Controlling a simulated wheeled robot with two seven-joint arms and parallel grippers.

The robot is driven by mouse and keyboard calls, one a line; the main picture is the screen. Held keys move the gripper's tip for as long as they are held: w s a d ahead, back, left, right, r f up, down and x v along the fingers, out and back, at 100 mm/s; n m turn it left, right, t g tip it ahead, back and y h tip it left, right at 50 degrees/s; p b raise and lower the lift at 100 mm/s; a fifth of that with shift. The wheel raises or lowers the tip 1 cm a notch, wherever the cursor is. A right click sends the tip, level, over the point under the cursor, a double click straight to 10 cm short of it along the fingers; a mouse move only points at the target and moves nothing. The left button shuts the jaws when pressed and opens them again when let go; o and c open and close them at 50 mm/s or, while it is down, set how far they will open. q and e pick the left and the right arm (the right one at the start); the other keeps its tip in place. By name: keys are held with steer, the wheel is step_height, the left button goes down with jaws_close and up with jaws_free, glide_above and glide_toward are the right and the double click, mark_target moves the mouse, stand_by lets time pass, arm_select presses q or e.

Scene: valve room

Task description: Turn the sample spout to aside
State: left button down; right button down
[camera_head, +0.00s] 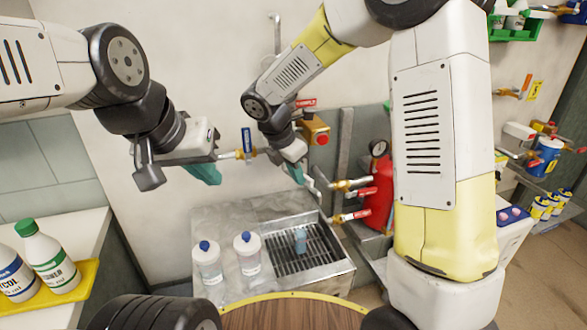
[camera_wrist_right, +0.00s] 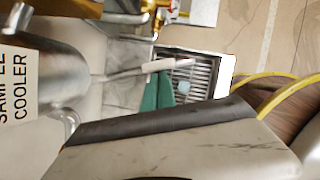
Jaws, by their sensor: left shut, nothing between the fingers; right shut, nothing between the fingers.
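The sample spout (camera_wrist_right: 140,70) is a thin grey tube with a pale, pinkish tip. In the right wrist view it comes out beside the silver body labelled SAMPLE COOLER (camera_wrist_right: 45,75), and its tip shows against the sink grating (camera_wrist_right: 200,75). My right gripper's teal fingers (camera_wrist_right: 158,93) are shut and empty, close beside the spout; I cannot tell whether they touch it. In the head view my right gripper (camera_head: 297,174) is above the back of the sink (camera_head: 335,277). My left gripper (camera_head: 205,174) is shut and empty, near the wall at left.
Two clear blue-capped bottles (camera_head: 247,256) (camera_head: 208,264) stand left of the grating. A small blue item (camera_head: 300,240) is on the grating. Red-handled valves (camera_head: 350,216) and a red cylinder (camera_head: 378,195) are right of my right gripper. A blue-handled valve (camera_head: 246,142) is between my grippers.

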steer(key=d+n, duration=0.1)
steer(key=w+d+n, duration=0.1)
steer(key=n, duration=0.1)
steer(key=shift+w+d+t+y, duration=0.2)
steer(key=shift+d+t+y, duration=0.05)
steer(key=shift+t+y, duration=0.15)
steer(key=shift+w+d, duration=0.35)
steer(key=shift+d, duration=0.05)
